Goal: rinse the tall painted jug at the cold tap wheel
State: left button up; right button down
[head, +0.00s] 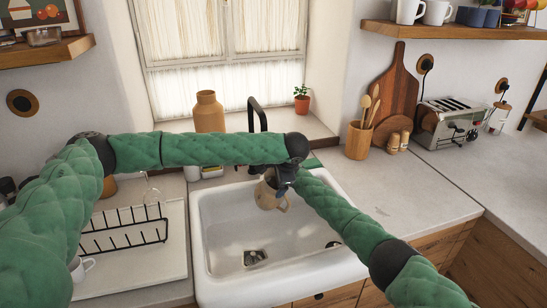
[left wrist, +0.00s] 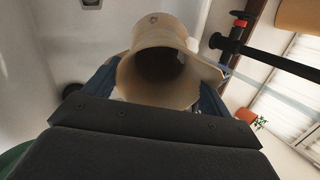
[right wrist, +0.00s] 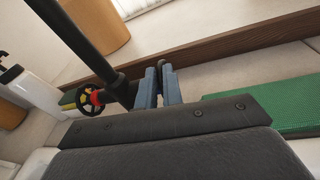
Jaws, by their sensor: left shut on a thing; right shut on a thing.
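The tan jug (head: 268,197) hangs tilted over the sink (head: 222,262). My left gripper (head: 283,180) is shut on it. In the left wrist view the jug's open mouth (left wrist: 160,75) faces the camera between the blue fingers. A wheel with a red hub (right wrist: 92,100) is on the tap's other side.
A dish rack (head: 125,238) and a white cup (head: 80,267) stand left of the sink. A tan vase (head: 208,112) and a potted plant (head: 301,100) are on the sill. A utensil pot (head: 357,142) and toaster (head: 450,120) stand right.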

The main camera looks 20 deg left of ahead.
jog(key=shift+s+a, duration=0.2)
jog(key=shift+a, duration=0.15)
jog(key=c, duration=1.6)
grip_release()
jog(key=shift+o, duration=0.2)
jog(key=shift+d, duration=0.2)
jog(key=shift+w+d+r, duration=0.2)
jog(key=shift+r, duration=0.1)
notch_tip(320, 180, up, 9)
jog(key=shift+s+a+r, duration=0.15)
jog(key=shift+s+a, duration=0.05)
jog(key=shift+a, duration=0.15)
